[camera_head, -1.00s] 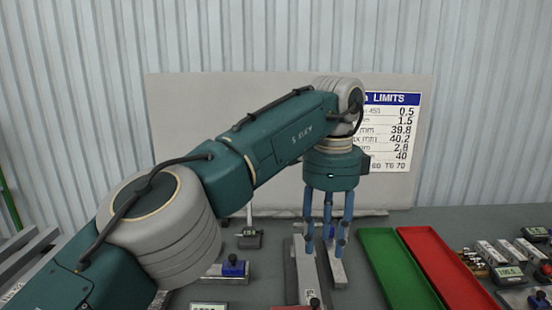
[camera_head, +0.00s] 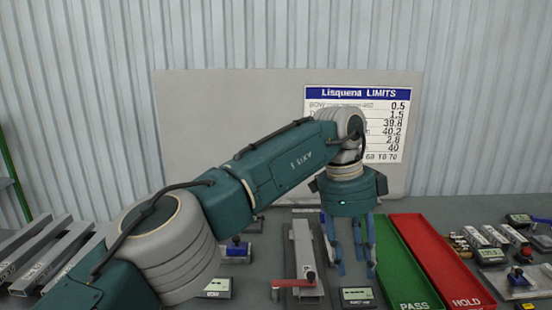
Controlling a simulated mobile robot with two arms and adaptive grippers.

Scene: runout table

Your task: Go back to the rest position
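My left arm comes in from the left. Its gripper (camera_head: 351,268) points down over the table, with its blue fingers spread apart and nothing seen between them. It hangs between a grey metal bar (camera_head: 302,243) on a fixture with a red handle (camera_head: 296,281) and a green tray marked PASS (camera_head: 405,268). I cannot tell whether the fingertips touch anything below. My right gripper is not in view.
A red HOLD tray (camera_head: 440,262) lies right of the green one. Gauges and small blocks (camera_head: 490,236) stand at the far right. Long metal bars (camera_head: 62,255) lie at the left. A board with a limits sign (camera_head: 345,92) stands behind. My arm hides part of the table.

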